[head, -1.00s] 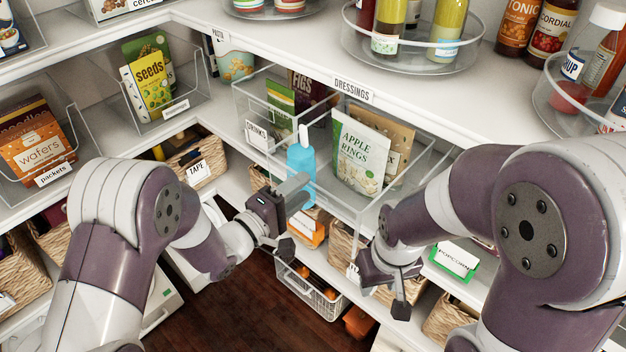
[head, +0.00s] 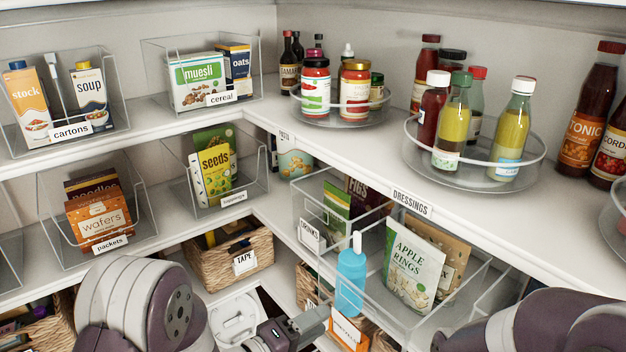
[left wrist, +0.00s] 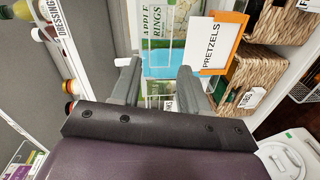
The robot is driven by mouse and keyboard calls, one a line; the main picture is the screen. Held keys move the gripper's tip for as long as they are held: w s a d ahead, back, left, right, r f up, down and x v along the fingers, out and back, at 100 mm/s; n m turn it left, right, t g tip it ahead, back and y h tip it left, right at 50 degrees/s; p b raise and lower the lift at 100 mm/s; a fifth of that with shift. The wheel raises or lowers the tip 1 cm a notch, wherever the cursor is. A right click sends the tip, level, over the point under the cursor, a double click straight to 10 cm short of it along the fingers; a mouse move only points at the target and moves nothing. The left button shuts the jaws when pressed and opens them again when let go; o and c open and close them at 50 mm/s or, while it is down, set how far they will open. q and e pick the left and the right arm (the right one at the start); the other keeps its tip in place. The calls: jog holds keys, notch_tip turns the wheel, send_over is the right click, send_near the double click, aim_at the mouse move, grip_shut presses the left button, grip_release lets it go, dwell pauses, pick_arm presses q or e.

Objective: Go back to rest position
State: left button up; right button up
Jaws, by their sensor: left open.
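My left gripper (head: 312,325) is at the bottom of the head view, just below and left of a blue bottle (head: 351,280) with a white top. In the left wrist view its two fingers (left wrist: 160,86) stand apart with nothing held between them. The bottle stands upright at the clear bin by the apple rings bag (head: 412,265); whether it is inside the bin is hard to tell. The apple rings bag also shows beyond the fingers in the left wrist view (left wrist: 155,25). My right gripper is out of view; only part of that arm shows at lower right.
Shelves surround the arms. A turntable (head: 410,131) with several bottles stands above the dressings label (head: 411,203). A wicker basket labelled tape (head: 205,270) is at lower left. A pretzels label (left wrist: 222,45) and wicker baskets are close to the left gripper in the wrist view.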

pick_arm(q)
jog(key=s+a+f+m+g+y+p, duration=0.1)
jog(key=s+a+f+m+g+y, duration=0.15)
jog(key=a+f+y, duration=0.35)
jog(key=s+a+f+m+g+y+p, duration=0.1)
jog(key=s+a+f+m+g+y, duration=0.15)
jog(key=a+y, duration=0.35)
jog(key=s+a+r+m+g+y+p, duration=0.1)
jog(key=s+a+r+g+p, duration=0.3)
jog(key=s+r, duration=0.5)
jog(key=a, duration=0.2)
jog(key=shift+s+a+r, duration=0.2)
jog(key=shift+a+r, duration=0.1)
jog(key=shift+r, duration=0.05)
jog(key=shift+s, duration=0.1)
